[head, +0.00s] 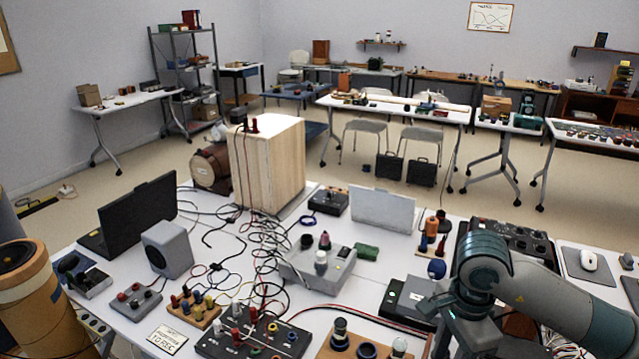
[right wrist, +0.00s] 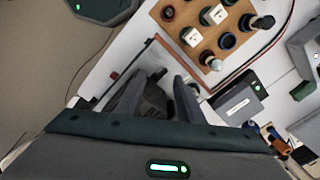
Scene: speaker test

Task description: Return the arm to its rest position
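My right arm (head: 545,300) comes in from the right edge of the head view, its teal joint bent over the front right of the table. Its gripper is not clear in that view. In the right wrist view my right gripper (right wrist: 158,82) points toward the table's edge, with its two dark fingers apart. A dark patch shows between the fingers; I cannot tell what it is, and nothing looks clamped. My left arm and left gripper are not in view.
The white table (head: 225,270) is crowded with cables, a grey speaker (head: 167,248), a laptop (head: 130,215) and a tall wooden cabinet (head: 268,165). A wooden block with round terminals (right wrist: 205,35) lies beyond my right fingers. Open floor (right wrist: 40,60) lies left of the table edge.

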